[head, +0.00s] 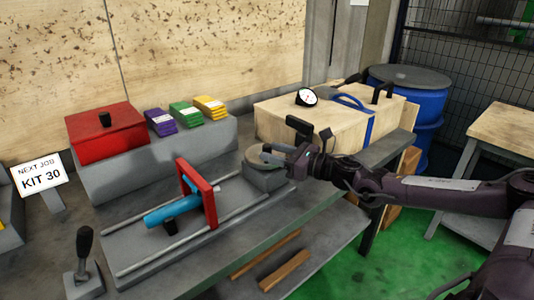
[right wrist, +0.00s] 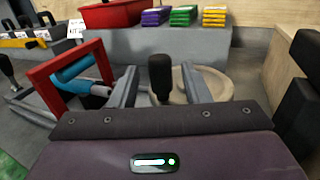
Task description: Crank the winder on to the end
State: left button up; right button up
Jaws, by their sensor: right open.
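The winder is a round pale wheel (head: 258,156) on a grey base at the right end of the rails. Its upright black handle (right wrist: 160,76) shows in the right wrist view, with the wheel (right wrist: 207,85) behind and to the right of it. My right gripper (head: 277,153) reaches in from the right over the wheel. It is open, and in the right wrist view the handle stands between its two fingers, with gaps on both sides. In the head view the gripper covers part of the wheel, and I cannot make out the handle. My left gripper is not in view.
A red frame (head: 209,205) with a blue cylinder (head: 172,211) stands on the rails left of the wheel. A red box (head: 104,133) and coloured stacks (head: 185,114) sit on a grey block behind. A wooden crate (head: 285,125) stands close behind my gripper. A black lever (head: 84,243) is front left.

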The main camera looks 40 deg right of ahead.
jog(key=shift+x, duration=0.85)
jog(key=shift+w+a, duration=0.2)
jog(key=shift+w, duration=0.25)
jog(key=shift+c, duration=0.4)
grip_shut()
jog(key=shift+a, duration=0.1)
